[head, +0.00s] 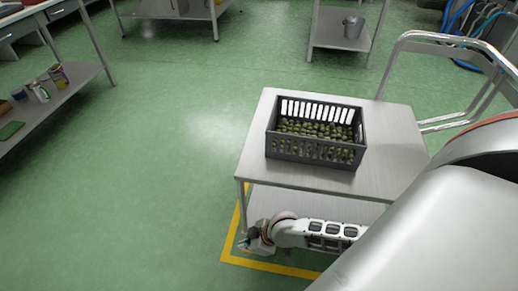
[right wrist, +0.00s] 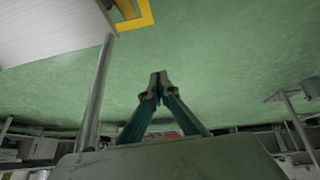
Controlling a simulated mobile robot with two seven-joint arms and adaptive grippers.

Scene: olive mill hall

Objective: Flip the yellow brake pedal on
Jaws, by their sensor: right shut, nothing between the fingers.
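The cart (head: 262,120) is a grey metal trolley with a lower shelf (head: 270,205) and a tubular push handle on its right. My right gripper (head: 252,245) is low beside the cart's near left corner, by its leg. In the right wrist view the gripper (right wrist: 158,76) is shut and empty, pointing over bare green floor. The cart leg (right wrist: 95,95) stands to its left there. I cannot make out the yellow brake pedal with certainty; a dark caster (right wrist: 124,8) shows by the yellow floor marking at the top. My left gripper is not in view.
A dark crate of olives (head: 312,150) stands on the cart top. Yellow floor tape (head: 270,268) marks the cart's place. A shelf with cans (head: 60,88) is at the left, and a bucket (head: 353,26) stands at the back. The floor left of the cart is clear.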

